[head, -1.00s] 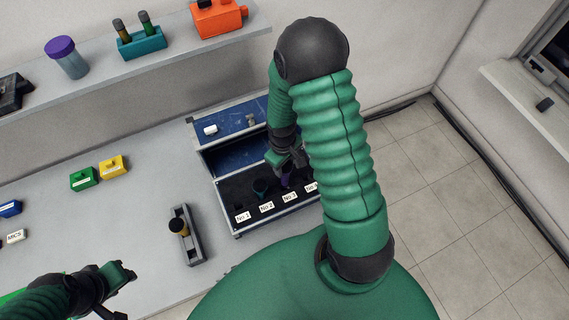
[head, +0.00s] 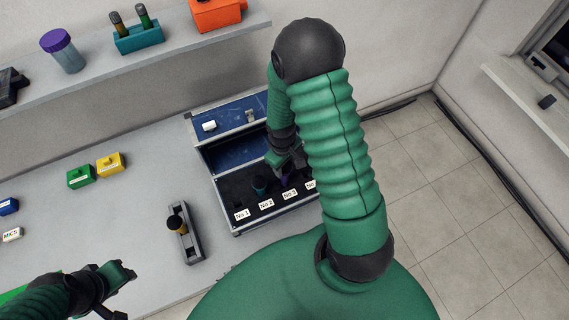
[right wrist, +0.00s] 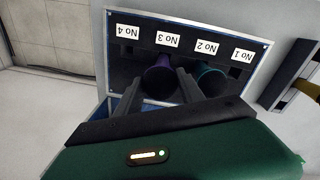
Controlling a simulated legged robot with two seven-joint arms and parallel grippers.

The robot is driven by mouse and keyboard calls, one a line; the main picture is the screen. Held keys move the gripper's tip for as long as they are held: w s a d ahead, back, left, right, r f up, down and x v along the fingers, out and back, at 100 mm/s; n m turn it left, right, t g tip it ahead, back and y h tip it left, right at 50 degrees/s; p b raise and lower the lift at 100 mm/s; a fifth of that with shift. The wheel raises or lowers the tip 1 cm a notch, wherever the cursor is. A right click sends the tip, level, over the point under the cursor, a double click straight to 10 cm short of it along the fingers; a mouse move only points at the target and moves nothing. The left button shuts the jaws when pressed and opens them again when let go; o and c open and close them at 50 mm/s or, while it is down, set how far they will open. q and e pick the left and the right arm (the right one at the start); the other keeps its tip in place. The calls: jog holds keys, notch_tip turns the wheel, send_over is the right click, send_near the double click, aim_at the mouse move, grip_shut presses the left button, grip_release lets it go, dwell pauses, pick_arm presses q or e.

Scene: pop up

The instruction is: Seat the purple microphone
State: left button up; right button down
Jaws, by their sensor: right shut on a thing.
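The purple microphone (right wrist: 159,78) shows in the right wrist view between the fingers of my right gripper (right wrist: 160,88), which is shut on it. It is at the No 3 label of the open case (head: 224,222). How deep it sits in the slot is hidden. In the head view my right gripper (head: 286,168) is over the same part of the case, and the purple microphone (head: 288,181) is mostly covered. A teal microphone (right wrist: 208,79) stands beside it at No 2. My left gripper (head: 129,291) is open and empty at the lower left.
A grey holder (head: 187,240) with a dark and yellow item stands left of the case. Green (head: 80,177) and yellow (head: 111,163) blocks lie on the table. The shelf (head: 180,50) behind carries a purple-lidded jar (head: 62,50) and a teal rack (head: 138,38).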

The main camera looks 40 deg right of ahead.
jog(key=shift+f+b, duration=1.2)
jog(key=shift+f, duration=0.6)
jog(key=c, duration=0.6)
grip_release()
jog(key=shift+c, duration=0.2)
jog(key=shift+r, duration=0.1)
notch_tip(320, 180, up, 17)
jog(key=a, duration=0.1)
jog(key=s+a+f+m+t+b, duration=0.1)
jog(key=s+a+f+t+b, duration=0.1)
jog(key=a, duration=1)
jog(key=shift+s+f+y+b, duration=0.45)
jog(key=shift+s+f, duration=0.1)
jog(key=shift+f, duration=0.25)
